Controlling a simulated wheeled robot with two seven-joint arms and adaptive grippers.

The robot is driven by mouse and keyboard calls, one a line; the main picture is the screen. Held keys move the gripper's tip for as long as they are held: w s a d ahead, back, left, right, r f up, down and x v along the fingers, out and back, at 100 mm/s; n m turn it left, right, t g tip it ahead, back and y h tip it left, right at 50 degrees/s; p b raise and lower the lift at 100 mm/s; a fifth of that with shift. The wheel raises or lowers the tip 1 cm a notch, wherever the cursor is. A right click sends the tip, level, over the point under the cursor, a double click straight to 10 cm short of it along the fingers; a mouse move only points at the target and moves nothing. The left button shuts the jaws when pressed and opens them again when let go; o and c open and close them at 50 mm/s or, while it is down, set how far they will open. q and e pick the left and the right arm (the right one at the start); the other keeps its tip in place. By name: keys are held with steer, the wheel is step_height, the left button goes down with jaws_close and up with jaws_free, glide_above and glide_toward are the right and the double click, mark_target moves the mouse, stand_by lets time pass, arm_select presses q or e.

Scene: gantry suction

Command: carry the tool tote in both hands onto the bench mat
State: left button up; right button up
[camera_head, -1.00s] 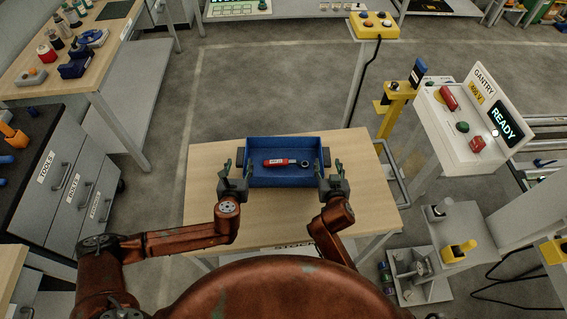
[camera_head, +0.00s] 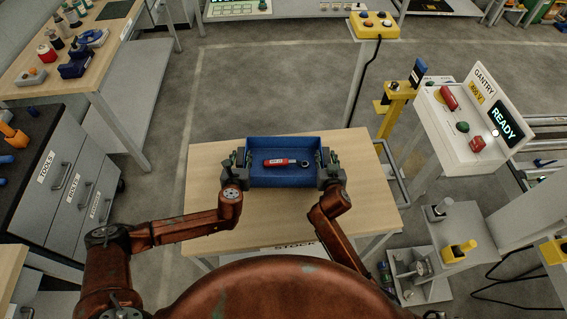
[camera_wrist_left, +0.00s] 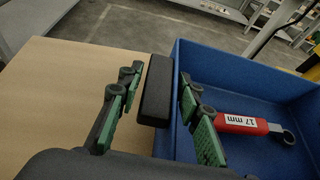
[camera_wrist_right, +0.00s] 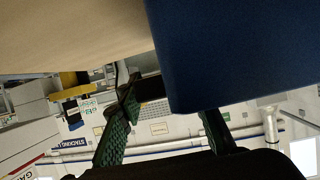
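The blue tool tote (camera_head: 285,182) stands on the wooden table in front of me, with a red-handled 17 mm wrench (camera_head: 280,162) in it. My left gripper (camera_head: 240,160) is open at its left end. In the left wrist view, the fingers stand either side of the black handle (camera_wrist_left: 155,90), one finger inside the tote, with gaps visible. My right gripper (camera_head: 325,162) is at the right end. In the right wrist view its fingers (camera_wrist_right: 165,130) are spread, with the dark right handle (camera_wrist_right: 152,88) between them and the tote wall (camera_wrist_right: 240,50) close by.
A dark mat (camera_head: 115,10) lies on the far left bench (camera_head: 75,75), beside bottles and tools. A drawer cabinet (camera_head: 75,185) stands at left. The gantry panel (camera_head: 465,125) and yellow post (camera_head: 393,108) are at right. The table (camera_head: 210,175) is bare around the tote.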

arm_select(q)
jaws_close()
arm_select(e)
jaws_close()
arm_select(q)
steer(key=shift+r, duration=0.2)
arm_select(e)
steer(key=shift+r, duration=0.15)
